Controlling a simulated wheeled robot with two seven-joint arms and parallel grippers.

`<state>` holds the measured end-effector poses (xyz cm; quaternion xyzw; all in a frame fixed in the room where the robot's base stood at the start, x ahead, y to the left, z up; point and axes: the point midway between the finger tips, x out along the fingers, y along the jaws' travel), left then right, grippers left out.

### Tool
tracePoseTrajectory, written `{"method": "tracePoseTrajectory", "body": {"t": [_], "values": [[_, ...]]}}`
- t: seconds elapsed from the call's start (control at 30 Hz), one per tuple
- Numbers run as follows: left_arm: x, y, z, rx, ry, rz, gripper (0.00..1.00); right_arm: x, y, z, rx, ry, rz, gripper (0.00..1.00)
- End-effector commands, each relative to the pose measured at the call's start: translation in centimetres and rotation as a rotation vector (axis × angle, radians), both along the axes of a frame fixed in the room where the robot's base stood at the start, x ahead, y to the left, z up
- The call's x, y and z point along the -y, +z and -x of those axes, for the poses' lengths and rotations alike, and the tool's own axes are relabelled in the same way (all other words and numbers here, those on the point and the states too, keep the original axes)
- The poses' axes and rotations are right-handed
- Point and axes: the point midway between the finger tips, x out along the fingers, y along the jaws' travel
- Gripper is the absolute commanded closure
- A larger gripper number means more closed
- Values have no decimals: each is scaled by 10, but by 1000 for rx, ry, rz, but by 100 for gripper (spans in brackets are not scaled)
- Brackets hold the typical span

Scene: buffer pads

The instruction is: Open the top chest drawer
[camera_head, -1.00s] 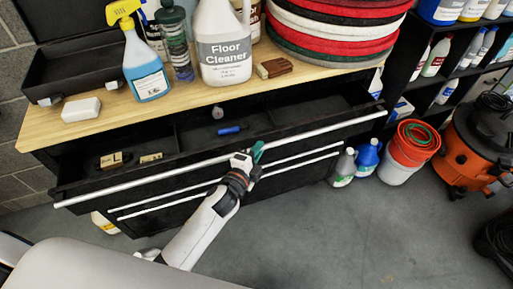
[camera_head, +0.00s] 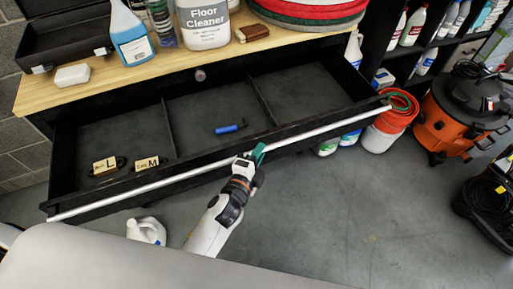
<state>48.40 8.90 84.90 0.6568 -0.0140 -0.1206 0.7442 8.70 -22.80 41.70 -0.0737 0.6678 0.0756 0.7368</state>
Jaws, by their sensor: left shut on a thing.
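The black chest has a wooden top (camera_head: 130,82) and its top drawer (camera_head: 195,118) stands far out, showing three compartments. A long silver handle bar (camera_head: 165,182) runs along the drawer front. My left gripper (camera_head: 256,155) is shut on the handle near its middle, with a green fingertip showing above the bar. Two tan blocks marked L (camera_head: 105,166) and M (camera_head: 147,164) lie in the left compartment, and a blue-handled tool (camera_head: 230,129) lies in the middle one. My right gripper is not in view.
A spray bottle (camera_head: 133,40), a Floor Cleaner jug (camera_head: 203,22) and red and dark pads (camera_head: 310,12) stand on the top. A white jug (camera_head: 146,231) is on the floor in front. Orange buckets (camera_head: 388,120) and an orange vacuum (camera_head: 455,115) stand at right.

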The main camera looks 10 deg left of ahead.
Motion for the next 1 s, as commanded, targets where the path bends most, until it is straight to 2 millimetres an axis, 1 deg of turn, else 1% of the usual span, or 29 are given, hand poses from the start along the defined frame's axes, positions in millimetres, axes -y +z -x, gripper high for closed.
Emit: {"method": "tracePoseTrajectory", "body": {"t": [0.33,0.37,0.4,0.5,0.73,0.83,0.97,1.0], "values": [[0,-1,1,-2,1,0,100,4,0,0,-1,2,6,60],[0,-1,1,-2,1,0,83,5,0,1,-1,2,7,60],[0,-1,1,-2,1,0,76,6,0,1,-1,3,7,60],[0,0,1,-1,1,1,63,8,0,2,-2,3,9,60],[0,0,1,0,0,1,63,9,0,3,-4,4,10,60],[0,0,4,-1,0,1,63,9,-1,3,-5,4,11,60],[-4,0,19,-2,0,0,63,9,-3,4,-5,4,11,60],[-5,1,27,-3,0,0,63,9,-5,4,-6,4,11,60]]}}
